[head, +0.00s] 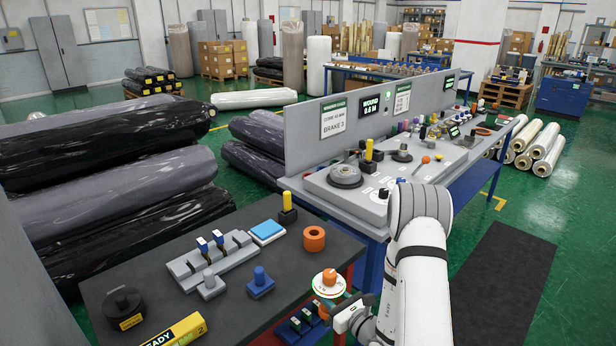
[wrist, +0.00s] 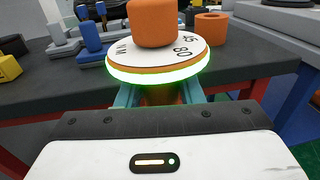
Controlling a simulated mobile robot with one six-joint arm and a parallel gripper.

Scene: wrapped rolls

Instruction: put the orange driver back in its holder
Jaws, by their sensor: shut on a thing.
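The orange driver (head: 329,284) has an orange knob on top of a white numbered dial with a green glowing rim. In the wrist view the driver (wrist: 153,24) stands roughly upright, its lower body between the teal fingers of my gripper (wrist: 158,95). My gripper (head: 337,307) is shut on it, near the table's right edge. A short orange cup (head: 314,238) with a dark opening stands on the table behind the driver; it also shows in the wrist view (wrist: 211,29). I cannot tell for certain whether this cup is the driver's holder. The driver's lower end is hidden.
A blue rack (head: 300,327) sits at the front edge. A grey bench panel stands behind right.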

